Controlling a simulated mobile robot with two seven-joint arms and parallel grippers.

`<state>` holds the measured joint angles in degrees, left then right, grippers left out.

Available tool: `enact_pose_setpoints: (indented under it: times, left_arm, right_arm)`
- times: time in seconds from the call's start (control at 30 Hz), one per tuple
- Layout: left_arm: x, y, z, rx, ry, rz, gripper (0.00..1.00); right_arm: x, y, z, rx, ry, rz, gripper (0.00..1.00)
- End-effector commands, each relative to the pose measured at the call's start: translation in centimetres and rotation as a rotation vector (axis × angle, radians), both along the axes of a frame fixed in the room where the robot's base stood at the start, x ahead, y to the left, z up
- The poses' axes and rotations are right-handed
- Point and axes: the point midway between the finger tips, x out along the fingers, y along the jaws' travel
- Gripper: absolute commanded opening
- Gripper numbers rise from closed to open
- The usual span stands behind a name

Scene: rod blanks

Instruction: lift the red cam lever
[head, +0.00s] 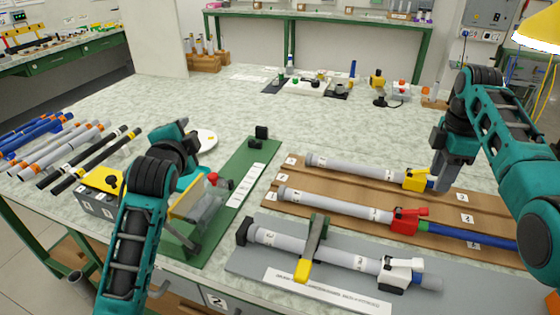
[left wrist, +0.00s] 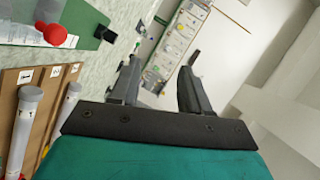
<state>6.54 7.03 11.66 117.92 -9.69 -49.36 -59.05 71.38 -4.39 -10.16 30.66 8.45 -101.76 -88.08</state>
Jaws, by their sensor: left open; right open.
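The red cam lever (head: 408,220) is on a red clamp around the middle grey tube (head: 340,206) on the brown board. A blue rod (head: 470,236) extends from the clamp's right side. My right gripper (head: 444,187) points down at the right end of the tube with the yellow clamp (head: 418,180), behind and right of the red lever; it is open. My left gripper (head: 183,126) is left of the green fixture, far from the red lever. In the left wrist view, its open fingers (left wrist: 162,62) have nothing between them.
The brown board (head: 278,172) has numbered labels. In front, a grey plate (head: 237,262) bears a tube with a white clamp (head: 398,272) and a yellow-tipped bar (head: 304,270). The green fixture (head: 250,158) has a red knob (head: 213,178). Rods (head: 60,150) lie at left.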

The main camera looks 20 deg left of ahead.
Motion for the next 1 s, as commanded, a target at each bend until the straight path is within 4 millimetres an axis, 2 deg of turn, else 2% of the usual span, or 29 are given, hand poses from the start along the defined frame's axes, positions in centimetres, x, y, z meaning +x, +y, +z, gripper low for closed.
enact_pose_setpoints:
  times: [0.03, 0.13, 0.3, 0.4, 0.47, 0.57, 0.7, 0.83, 1.0]
  left_arm:
    - [1.3, -2.7, 0.8, -0.115, -0.056, -0.056, 0.47]
    - [3.6, -8.1, 2.2, -0.358, -0.129, -0.168, 0.47]
    - [6.9, -17.7, 3.3, -0.689, -0.075, -0.352, 0.47]
    - [8.5, -23.0, 2.1, -0.721, 0.105, -0.44, 0.47]
    - [9.2, -24.9, 0.4, -0.649, 0.246, -0.472, 0.47]
    - [9.5, -25.9, -2.4, -0.472, 0.476, -0.505, 0.47]
    - [9.1, -25.0, -5.3, -0.232, 0.758, -0.536, 0.47]
    - [8.4, -23.5, -6.4, -0.077, 0.957, -0.553, 0.47]
    - [7.6, -22.1, -6.9, 0.021, 1.099, -0.563, 0.47]
  right_arm:
    - [0.0, 0.0, 0.0, 0.0, 0.0, 0.0, 0.43]
    - [0.0, 0.0, 0.0, 0.0, 0.0, 0.0, 0.43]
    - [0.0, 0.0, 0.0, 0.0, 0.0, 0.0, 0.43]
    - [0.0, 0.0, 0.0, 0.0, 0.0, 0.0, 0.43]
    - [0.0, 0.0, 0.0, 0.0, 0.0, 0.0, 0.43]
    - [0.0, 0.0, 0.0, 0.0, 0.0, 0.0, 0.43]
    - [0.0, 0.0, 0.0, 0.0, 0.0, 0.0, 0.43]
    - [0.0, 0.0, 0.0, 0.0, 0.0, 0.0, 0.43]
    - [0.0, 0.0, 0.0, 0.0, 0.0, 0.0, 0.43]
